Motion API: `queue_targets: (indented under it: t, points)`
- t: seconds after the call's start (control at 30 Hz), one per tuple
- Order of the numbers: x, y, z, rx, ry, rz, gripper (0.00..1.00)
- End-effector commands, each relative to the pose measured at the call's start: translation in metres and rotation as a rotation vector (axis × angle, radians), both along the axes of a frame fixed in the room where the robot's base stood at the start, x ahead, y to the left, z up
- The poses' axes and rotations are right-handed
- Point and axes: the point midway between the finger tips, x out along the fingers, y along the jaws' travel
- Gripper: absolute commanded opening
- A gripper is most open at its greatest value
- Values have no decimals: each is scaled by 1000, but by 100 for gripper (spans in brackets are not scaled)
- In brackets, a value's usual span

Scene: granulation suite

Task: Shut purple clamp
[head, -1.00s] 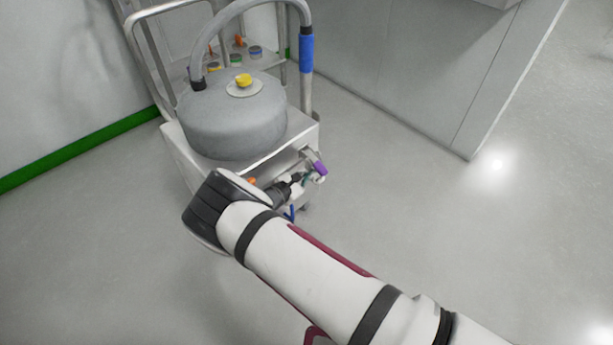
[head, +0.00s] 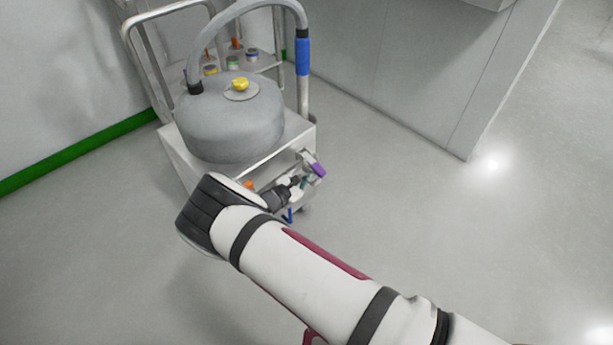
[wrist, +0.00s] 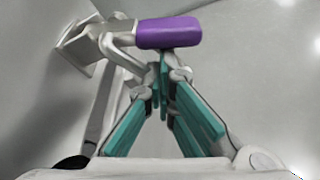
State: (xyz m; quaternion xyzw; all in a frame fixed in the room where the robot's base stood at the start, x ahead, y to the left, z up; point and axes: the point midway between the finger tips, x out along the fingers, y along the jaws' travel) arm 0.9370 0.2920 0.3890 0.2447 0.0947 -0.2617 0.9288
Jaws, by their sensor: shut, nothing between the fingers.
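The purple clamp (head: 318,170) is mounted on the front right of the white cart's body. In the wrist view its purple grip (wrist: 168,33) lies across the top of the picture, on a bent metal lever joined to a metal bracket at the left. My gripper (head: 306,181) is at the clamp. In the wrist view the teal fingers of my gripper (wrist: 162,75) are shut together with nothing between them, their tips just below the purple grip. I cannot tell whether the tips touch it.
A grey round vessel (head: 230,120) with a yellow knob (head: 240,84) sits on the cart (head: 303,131). An orange part (head: 249,184) and a blue handle (head: 289,215) show near my arm. A shelf with small jars (head: 252,55) stands behind. The floor at right is open.

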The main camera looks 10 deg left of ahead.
Motion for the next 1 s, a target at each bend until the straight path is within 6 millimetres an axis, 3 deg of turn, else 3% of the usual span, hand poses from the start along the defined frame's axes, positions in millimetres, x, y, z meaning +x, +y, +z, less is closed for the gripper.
queue_targets:
  t: [0.3,1.0]
  points:
    - [-4,-9,15,-116,79,-4,0]
    - [-10,-16,49,-110,74,-2,0]
